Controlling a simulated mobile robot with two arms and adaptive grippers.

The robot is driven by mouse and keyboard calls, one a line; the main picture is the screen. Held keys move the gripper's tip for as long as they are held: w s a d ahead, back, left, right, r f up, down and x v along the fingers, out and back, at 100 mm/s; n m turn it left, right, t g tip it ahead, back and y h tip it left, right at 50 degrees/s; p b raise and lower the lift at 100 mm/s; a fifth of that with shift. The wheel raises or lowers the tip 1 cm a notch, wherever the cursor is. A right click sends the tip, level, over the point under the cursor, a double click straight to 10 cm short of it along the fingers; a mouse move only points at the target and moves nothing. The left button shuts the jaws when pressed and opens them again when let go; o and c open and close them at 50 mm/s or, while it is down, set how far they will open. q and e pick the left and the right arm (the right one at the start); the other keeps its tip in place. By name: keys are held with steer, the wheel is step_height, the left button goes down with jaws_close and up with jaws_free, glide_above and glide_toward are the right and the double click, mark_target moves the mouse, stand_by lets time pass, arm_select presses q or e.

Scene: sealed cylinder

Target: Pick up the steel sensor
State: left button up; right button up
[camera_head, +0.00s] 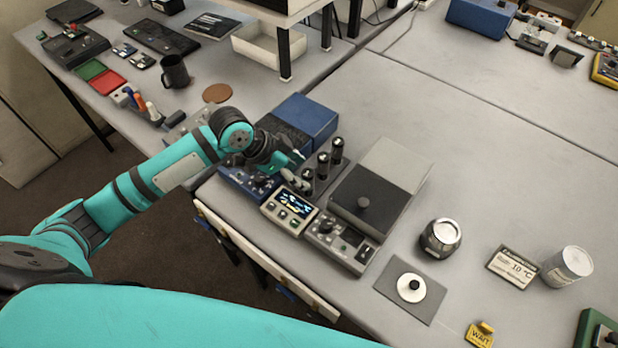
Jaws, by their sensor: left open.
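Several dark upright probes with black tops stand in a row, the far one (337,150), the middle one (322,165) and the near one (308,182). I cannot tell which of them, if any, is the steel sensor. My left gripper (295,166) is beside the row, on its left, above the blue instruments; its fingers are small and partly hidden, and it is open with nothing seen in it. A dark canister with a silver top (441,237) stands apart on the table to the right. My right gripper is not in view.
A display unit (289,211), a grey control box (341,243) and a flat plate device with a knob (372,204) crowd the row. A blue box (304,120) stands behind. A white canister (567,267) and a temperature sign (512,267) are at right.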

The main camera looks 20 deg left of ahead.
mark_target(308, 181)
arm_select(q)
steer(key=shift+f, duration=0.2)
steer(key=shift+d+f+p, duration=0.15)
steer(key=shift+f+p, duration=0.05)
steer(key=shift+p, duration=0.1)
steer(key=p+x, duration=0.1)
steer(key=x, duration=0.3)
steer(key=shift+w+f+p, duration=0.1)
steer(key=shift+f+p, duration=0.15)
steer(key=shift+p, duration=0.15)
steer(key=shift+d+f, duration=0.1)
steer(key=c, duration=1.1)
jaws_close()
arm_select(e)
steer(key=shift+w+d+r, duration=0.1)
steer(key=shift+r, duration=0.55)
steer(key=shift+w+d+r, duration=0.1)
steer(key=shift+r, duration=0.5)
